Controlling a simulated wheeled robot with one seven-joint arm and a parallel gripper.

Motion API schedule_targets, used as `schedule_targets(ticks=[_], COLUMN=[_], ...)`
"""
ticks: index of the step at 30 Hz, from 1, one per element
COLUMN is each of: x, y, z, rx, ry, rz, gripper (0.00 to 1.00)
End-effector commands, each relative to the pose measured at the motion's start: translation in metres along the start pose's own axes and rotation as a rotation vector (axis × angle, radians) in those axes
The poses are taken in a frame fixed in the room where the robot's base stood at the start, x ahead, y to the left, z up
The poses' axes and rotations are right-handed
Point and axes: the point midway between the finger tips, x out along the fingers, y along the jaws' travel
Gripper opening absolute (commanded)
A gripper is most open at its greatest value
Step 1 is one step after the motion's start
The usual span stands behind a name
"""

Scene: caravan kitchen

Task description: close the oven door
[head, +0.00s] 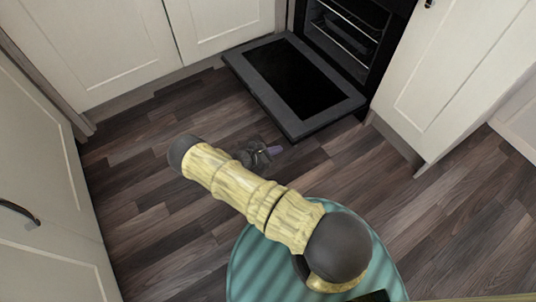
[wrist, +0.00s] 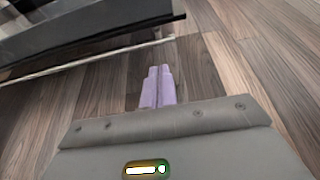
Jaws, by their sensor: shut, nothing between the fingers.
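The oven door (head: 297,84) is hinged down and lies open, low above the floor, in front of the oven (head: 347,38). It has a dark glass panel in a grey frame. In the wrist view part of the door (wrist: 90,28) crosses the upper left. My gripper (head: 275,150) is just in front of the door's near edge, toward the robot, with a small gap visible. In the wrist view its two purple fingers (wrist: 158,86) are together, with nothing between them. Part of my gripper is hidden behind my arm in the head view.
White cabinets stand left of the oven (head: 92,52) and right of it (head: 458,70). Another cabinet with a dark handle (head: 18,211) is at the far left. Wire racks (head: 350,32) show inside the oven. The wood floor (head: 140,155) is clear around the door.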

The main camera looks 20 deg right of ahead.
Motion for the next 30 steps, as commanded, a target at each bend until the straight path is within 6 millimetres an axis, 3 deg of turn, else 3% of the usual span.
schedule_targets(ticks=[6,16,30], x=[0.040,0.022,0.020], y=[-0.001,0.001,0.001], z=[-0.003,0.033,0.038], rx=[0.000,0.000,-0.002], ry=[-0.001,0.000,0.001], rz=[-0.003,0.002,0.003], gripper=[0.00,0.00,0.00])
